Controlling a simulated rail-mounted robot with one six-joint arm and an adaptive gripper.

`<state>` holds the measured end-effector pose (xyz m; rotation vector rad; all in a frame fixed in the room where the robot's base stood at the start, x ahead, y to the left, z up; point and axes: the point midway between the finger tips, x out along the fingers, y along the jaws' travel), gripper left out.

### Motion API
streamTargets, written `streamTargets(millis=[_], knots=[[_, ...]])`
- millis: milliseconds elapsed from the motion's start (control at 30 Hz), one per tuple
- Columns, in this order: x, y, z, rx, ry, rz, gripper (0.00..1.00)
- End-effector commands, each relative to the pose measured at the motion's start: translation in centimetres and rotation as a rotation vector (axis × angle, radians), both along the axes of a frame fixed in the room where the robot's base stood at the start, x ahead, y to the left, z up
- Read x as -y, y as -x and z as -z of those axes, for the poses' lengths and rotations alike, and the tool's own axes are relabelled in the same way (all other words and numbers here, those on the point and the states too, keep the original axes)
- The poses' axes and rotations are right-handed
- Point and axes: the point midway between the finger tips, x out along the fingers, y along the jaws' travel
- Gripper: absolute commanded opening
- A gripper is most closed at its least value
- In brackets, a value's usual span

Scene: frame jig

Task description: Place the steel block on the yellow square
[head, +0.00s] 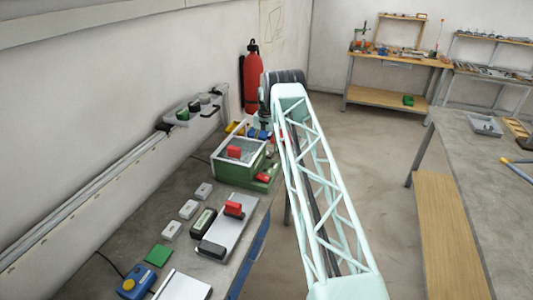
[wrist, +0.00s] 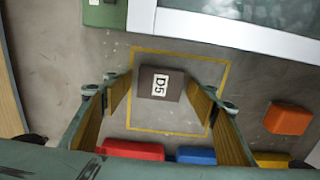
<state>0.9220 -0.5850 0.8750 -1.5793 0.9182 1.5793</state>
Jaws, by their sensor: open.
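A dark grey-brown block (wrist: 155,90) with a white "D5" label, which looks like the steel block, sits inside the yellow square outline (wrist: 180,52) in the wrist view. It lies in the upper middle of the outline, within its lines. My gripper (wrist: 160,99) is open, its tan-padded fingers apart on the left and right of the block, with visible gaps. In the head view my gripper (head: 264,118) is small at the arm's far end, and the block and square are not clearly visible there.
An orange block (wrist: 288,119) is at right. A glass-topped, metal-edged box (wrist: 245,35) borders the top. In the head view a green box (head: 237,170) stands near the gripper.

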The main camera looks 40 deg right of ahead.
Motion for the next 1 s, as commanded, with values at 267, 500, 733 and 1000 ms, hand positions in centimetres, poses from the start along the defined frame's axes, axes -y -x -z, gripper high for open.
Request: streamTargets(millis=[267, 500, 733, 1000], knots=[[0.0, 0.0, -1.8, 0.000, 0.000, 0.000, 0.53], [0.0, 0.0, -5.0, 0.000, 0.001, 0.000, 0.53], [0.0, 0.0, -8.4, 0.001, 0.000, 0.000, 0.53], [0.0, 0.0, -11.3, 0.000, 0.000, 0.000, 0.53]])
